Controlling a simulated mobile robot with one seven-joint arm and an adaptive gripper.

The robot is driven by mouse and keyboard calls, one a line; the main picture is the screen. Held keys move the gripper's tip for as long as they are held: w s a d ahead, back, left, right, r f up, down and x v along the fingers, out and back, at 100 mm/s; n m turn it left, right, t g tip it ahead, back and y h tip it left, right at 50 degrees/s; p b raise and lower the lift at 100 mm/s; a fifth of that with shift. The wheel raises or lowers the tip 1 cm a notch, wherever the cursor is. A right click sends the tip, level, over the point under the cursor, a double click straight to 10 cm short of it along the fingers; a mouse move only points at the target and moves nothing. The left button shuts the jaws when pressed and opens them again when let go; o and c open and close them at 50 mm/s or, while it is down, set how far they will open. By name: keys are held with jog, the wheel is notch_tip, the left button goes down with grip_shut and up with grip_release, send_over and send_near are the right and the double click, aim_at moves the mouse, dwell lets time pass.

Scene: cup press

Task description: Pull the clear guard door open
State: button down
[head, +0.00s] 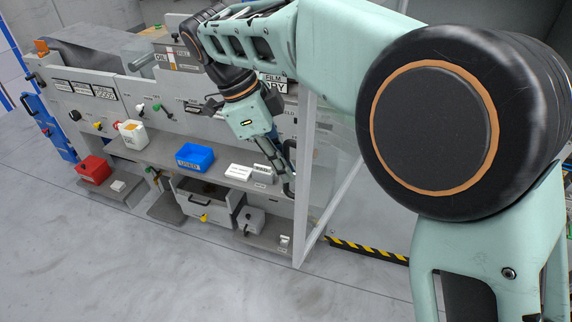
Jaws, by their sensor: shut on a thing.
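The clear guard door (328,158) stands right of the middle, a see-through pane in a light grey frame. Its upright edge (301,225) runs down to the floor, and its lower bar slants up to the right. The pane appears swung out from the machine front, though how far is hard to tell. A dark door handle (289,190) is at the upright edge. My gripper (286,172) reaches down to this edge and is shut on the handle. The fingers hide part of the handle, and my arm covers the door's upper part.
A grey shelf (165,162) left of the door holds a blue bin (195,157), a white container (133,134) and white blocks. Below are a drawer (207,201) and a red bin (94,169). Yellow-black striping (365,249) edges the machine base. The front floor is clear.

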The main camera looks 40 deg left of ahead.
jog(key=c, duration=2)
grip_release()
jog(key=shift+w, duration=0.25)
jog(key=shift+s, duration=0.1)
jog(key=shift+s+a+r, duration=0.15)
jog(key=shift+a+r, duration=0.05)
jog(key=shift+r, duration=0.4)
jog(key=v, duration=1)
jog(key=shift+s+a+r, duration=0.1)
jog(key=shift+r, duration=0.25)
jog(key=shift+r, duration=0.1)
